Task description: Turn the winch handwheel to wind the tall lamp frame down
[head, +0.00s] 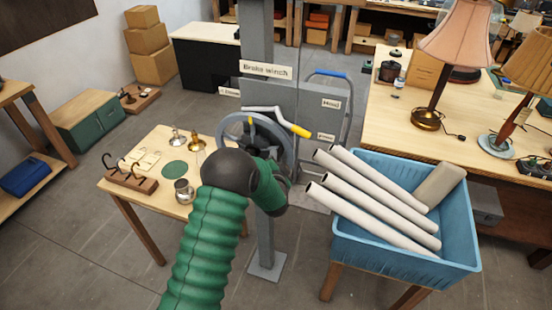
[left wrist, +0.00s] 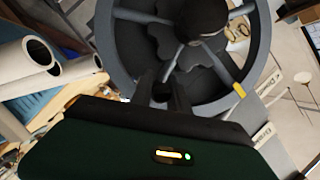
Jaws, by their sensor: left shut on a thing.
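The winch handwheel (head: 289,152) is a grey spoked wheel on the grey post, below the "Brake winch" sign (head: 266,70). In the head view my green arm hides part of the wheel. I cannot make out the tall lamp frame. My right gripper is not in view.
A blue tub (head: 464,245) with several pale tubes (head: 385,207) stands close on the right. A small wooden table (head: 128,178) with hooks and brass parts is on the left. A workbench (head: 420,118) with lamps is at the right. Floor is clear at the front left.

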